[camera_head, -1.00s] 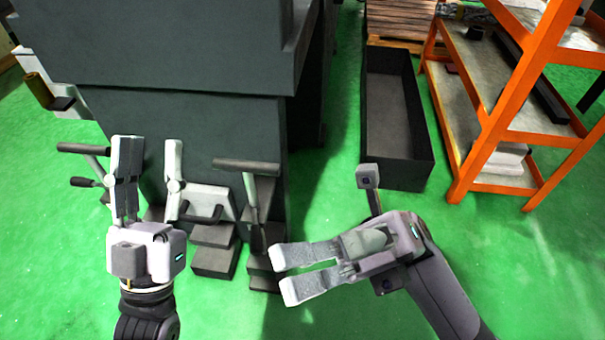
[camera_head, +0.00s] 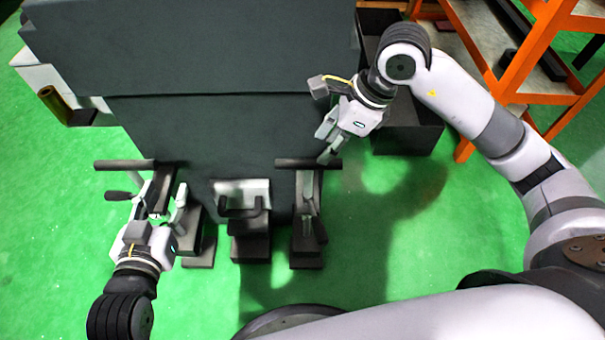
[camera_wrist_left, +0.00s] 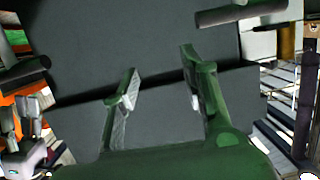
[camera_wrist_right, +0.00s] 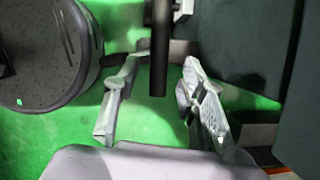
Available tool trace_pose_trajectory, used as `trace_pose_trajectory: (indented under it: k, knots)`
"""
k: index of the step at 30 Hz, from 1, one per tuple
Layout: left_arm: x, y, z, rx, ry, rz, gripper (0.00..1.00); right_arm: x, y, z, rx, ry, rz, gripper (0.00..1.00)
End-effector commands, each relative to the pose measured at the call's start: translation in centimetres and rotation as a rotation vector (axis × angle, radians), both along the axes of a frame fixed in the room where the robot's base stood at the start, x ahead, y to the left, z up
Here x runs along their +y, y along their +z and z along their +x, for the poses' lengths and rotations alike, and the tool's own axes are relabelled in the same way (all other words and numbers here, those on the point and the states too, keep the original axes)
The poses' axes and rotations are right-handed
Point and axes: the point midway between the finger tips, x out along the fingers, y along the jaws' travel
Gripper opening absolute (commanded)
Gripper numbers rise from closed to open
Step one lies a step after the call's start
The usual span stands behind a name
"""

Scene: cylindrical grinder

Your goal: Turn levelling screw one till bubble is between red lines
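Two levelling screws with dark T-bar handles stand at the grey machine's foot; I cannot tell which is screw one. The left handle (camera_head: 124,165) is just beyond my left gripper (camera_head: 163,207), which is open with nothing between its fingers (camera_wrist_left: 160,90). The right handle (camera_head: 296,164) is beside my right gripper (camera_head: 326,146). In the right wrist view a dark bar (camera_wrist_right: 158,60) lies between the open fingers of my right gripper (camera_wrist_right: 158,80), with gaps on both sides. No bubble or red lines can be made out.
The grey machine body (camera_head: 200,130) fills the middle and overhangs the feet. An orange shelf (camera_head: 540,60) and a dark open bin (camera_head: 410,135) stand at the right. A brass cylinder (camera_head: 55,103) is at the left. Green floor in front is clear.

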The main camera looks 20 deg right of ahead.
Motion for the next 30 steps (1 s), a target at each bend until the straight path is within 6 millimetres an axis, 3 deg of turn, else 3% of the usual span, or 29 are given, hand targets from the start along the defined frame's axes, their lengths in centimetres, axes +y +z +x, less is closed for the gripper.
trace_pose_trajectory:
  k: [1, 9, 18, 24, 30]
  knots:
    - [-0.3, 0.7, 0.4, -0.053, -0.003, -0.014, 0.40, 0.5, -1.3, 0.0, 0.005, 0.002, 0.002, 0.38]
    - [-1.3, 6.2, 1.2, -0.347, -0.023, -0.089, 0.40, 2.2, -5.8, 0.8, 0.004, 0.002, 0.004, 0.38]
    - [-1.8, 11.8, -0.1, -0.653, -0.040, -0.170, 0.40, 3.9, -10.2, 1.6, 0.003, 0.002, 0.005, 0.38]
    - [-1.8, 14.0, -1.2, -0.779, -0.046, -0.206, 0.40, 4.5, -11.8, 2.0, 0.002, 0.001, 0.003, 0.38]
    - [-1.7, 14.8, -1.6, -0.819, -0.048, -0.217, 0.40, 4.7, -12.2, 2.1, 0.002, 0.001, 0.003, 0.38]
